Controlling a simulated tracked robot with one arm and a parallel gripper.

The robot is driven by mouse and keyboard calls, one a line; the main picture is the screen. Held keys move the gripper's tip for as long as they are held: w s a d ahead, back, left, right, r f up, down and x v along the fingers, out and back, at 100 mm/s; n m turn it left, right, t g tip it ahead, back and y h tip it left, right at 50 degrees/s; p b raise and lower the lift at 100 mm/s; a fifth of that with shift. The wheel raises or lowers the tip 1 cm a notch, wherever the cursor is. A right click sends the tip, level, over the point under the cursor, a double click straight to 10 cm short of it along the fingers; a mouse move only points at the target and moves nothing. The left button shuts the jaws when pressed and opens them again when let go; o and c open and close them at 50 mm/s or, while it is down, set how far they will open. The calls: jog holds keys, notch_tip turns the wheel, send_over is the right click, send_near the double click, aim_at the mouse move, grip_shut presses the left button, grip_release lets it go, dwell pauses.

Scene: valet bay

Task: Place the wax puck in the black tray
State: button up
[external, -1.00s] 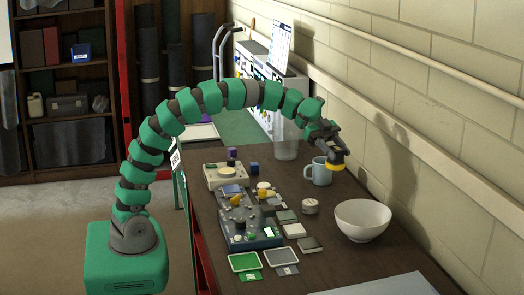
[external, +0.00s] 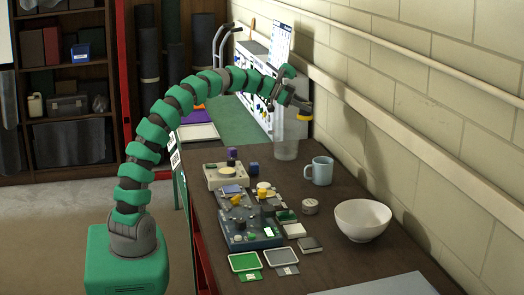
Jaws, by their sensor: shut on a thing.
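My gripper (external: 303,112) is shut on a yellow disc, the wax puck (external: 304,118), and holds it in the air at the back right of the bench. The puck is in front of, or above, a tall clear container (external: 286,146); the depth between them is hard to tell. I cannot make out a black tray for certain. A flat tray-like thing with a dark rim and pale inside (external: 198,133) lies beyond the bench's far left end.
A blue-grey mug (external: 320,171), a small round tin (external: 310,207) and a white bowl (external: 362,220) stand on the right of the dark bench (external: 345,262). Boxy devices with knobs (external: 249,238) and several small flat pieces crowd its left. The wall runs close along the right.

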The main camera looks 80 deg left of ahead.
jog(key=s+a+n+t+y, duration=0.1)
jog(key=s+a+n+y, duration=0.35)
jog(key=a, duration=1.05)
jog(key=s+a+n+t+y, duration=0.1)
jog(key=s+a+y, duration=0.1)
jog(key=s+a, duration=0.9)
jog(key=s+a+n+g+y+b, duration=0.2)
jog(key=s+a+n+y, duration=0.4)
jog(key=s+a, duration=1.5)
jog(key=shift+m, duration=0.25)
jog(key=f, duration=0.8)
jog(key=w+a+f+b, duration=0.1)
jog(key=f, duration=0.8)
jog(key=w+a+f+b, duration=0.1)
jog(key=f, duration=0.7)
jog(key=shift+a+f, duration=0.1)
jog(key=shift+f, duration=0.3)
jog(key=shift+f+b, duration=1.2)
jog(key=shift+f, duration=1.1)
jog(key=shift+r, duration=0.1)
